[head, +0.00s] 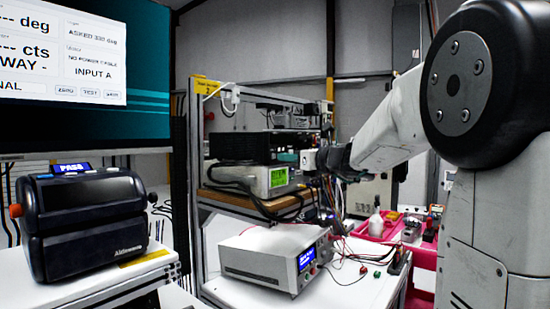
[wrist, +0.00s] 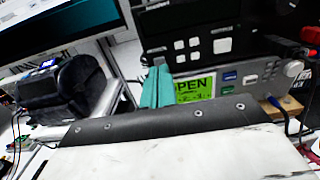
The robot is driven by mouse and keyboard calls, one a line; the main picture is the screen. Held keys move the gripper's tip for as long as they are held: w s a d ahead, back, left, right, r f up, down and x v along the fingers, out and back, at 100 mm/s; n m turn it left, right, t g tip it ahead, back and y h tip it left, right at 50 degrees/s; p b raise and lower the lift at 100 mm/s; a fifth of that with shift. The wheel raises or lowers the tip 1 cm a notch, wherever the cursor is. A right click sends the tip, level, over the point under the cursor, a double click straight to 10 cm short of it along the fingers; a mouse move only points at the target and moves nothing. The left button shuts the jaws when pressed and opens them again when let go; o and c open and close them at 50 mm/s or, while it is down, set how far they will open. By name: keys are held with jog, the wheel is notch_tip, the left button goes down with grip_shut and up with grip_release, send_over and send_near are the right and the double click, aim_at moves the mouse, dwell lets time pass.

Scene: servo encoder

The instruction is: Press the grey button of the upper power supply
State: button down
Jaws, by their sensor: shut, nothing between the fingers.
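My gripper (head: 288,157) reaches left to the front of the equipment rack. Its teal fingers are together and empty in the wrist view (wrist: 157,86). A black unit (head: 240,146) sits on top of a silver unit (head: 248,180) on the rack shelf. In the wrist view the black unit (wrist: 205,22) has several light grey square buttons (wrist: 187,44) and one larger one (wrist: 222,46). The fingers overlap the screen's left side. I cannot tell whether they touch anything, or which unit is the upper power supply.
A white box with a blue display (head: 278,258) stands on the white bench, with loose leads to its right. A black machine marked PASS (head: 85,222) is at left, below a monitor (head: 70,60). Pink trays (head: 425,255) lie at right. Cables hang by the shelf.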

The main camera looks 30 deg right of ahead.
jog(key=v, duration=0.7)
jog(key=shift+s, duration=0.2)
dwell(0.9)
jog(key=s+a+f+n+g, duration=0.5)
jog(key=a+f+n, duration=0.1)
jog(key=f+n, duration=0.15)
jog(key=s+a+f+n+g, duration=0.4)
jog(key=a+f+n, duration=0.2)
jog(key=f+n, duration=0.15)
jog(key=s+a+f+n+g+h, duration=0.3)
jog(key=s+a+f+n, duration=0.1)
jog(key=s+n, duration=0.4)
jog(key=s+a+f+n+g+h, duration=0.3)
jog(key=s+f+n, duration=0.3)
jog(key=s, duration=0.6)
jog(key=a+n, duration=0.1)
jog(key=n, duration=0.1)
jog(key=shift+s+a+f+n+g, duration=0.2)
jog(key=shift+s+f+n+g, duration=0.15)
jog(key=shift+f+n+g, duration=0.05)
